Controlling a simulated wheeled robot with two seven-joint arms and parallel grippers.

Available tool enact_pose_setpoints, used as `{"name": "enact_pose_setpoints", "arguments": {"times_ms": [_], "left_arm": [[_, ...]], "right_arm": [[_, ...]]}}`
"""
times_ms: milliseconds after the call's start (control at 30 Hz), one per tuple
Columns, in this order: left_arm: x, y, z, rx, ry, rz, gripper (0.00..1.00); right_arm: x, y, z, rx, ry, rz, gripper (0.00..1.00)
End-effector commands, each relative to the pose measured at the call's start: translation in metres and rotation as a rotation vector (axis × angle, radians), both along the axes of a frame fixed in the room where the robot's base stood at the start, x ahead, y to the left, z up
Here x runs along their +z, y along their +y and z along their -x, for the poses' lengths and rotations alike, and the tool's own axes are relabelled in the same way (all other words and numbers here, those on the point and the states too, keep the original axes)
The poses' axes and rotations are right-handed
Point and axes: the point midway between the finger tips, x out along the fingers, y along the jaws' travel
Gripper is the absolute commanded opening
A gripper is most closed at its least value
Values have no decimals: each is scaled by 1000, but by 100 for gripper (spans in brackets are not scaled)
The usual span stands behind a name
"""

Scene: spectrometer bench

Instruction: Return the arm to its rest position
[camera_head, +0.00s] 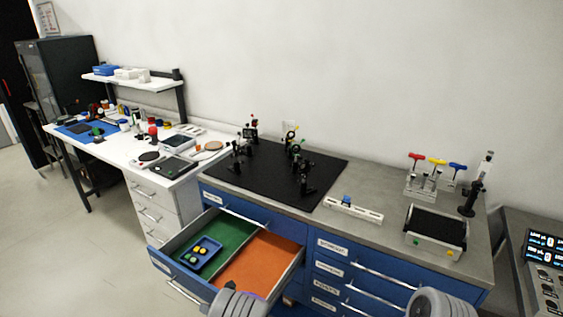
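My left gripper (231,286) is at the bottom edge, in front of the open drawer (170,267). Only a small grey part of it shows, and I cannot tell whether its fingers are open or shut. I see nothing held in it. A grey ribbed part of my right arm shows at the bottom right, in front of the blue cabinet; its fingers are out of view. The drawer has a green section and an orange section (262,262). A blue tray (187,262) with small yellow and green pieces lies in the green section.
A black optical board (328,181) with several posts lies on the grey bench. A white rail (353,210), a black-topped device (435,232) and a holder of coloured hex keys (421,184) stand to its right. A cluttered white table (125,150) is at left, a control panel (544,247) at right.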

Motion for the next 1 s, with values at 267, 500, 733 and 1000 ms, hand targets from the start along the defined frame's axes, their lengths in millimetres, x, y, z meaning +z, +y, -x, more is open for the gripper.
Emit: {"name": "enact_pose_setpoints", "arguments": {"times_ms": [267, 500, 733, 1000], "left_arm": [[-89, 5, 55, -539, 599, -138, 33], [-159, -33, 141, -1366, 1046, -281, 33], [-177, -89, 230, -2228, 1060, -534, 33], [-164, -127, 288, -2755, 797, -859, 33]], "right_arm": [[-17, 0, 1, 1, 3, -1, 38], [-34, 0, 1, 0, 3, -1, 38], [-49, 0, 2, 0, 3, -1, 38], [-57, 0, 2, 0, 3, -1, 38]]}}
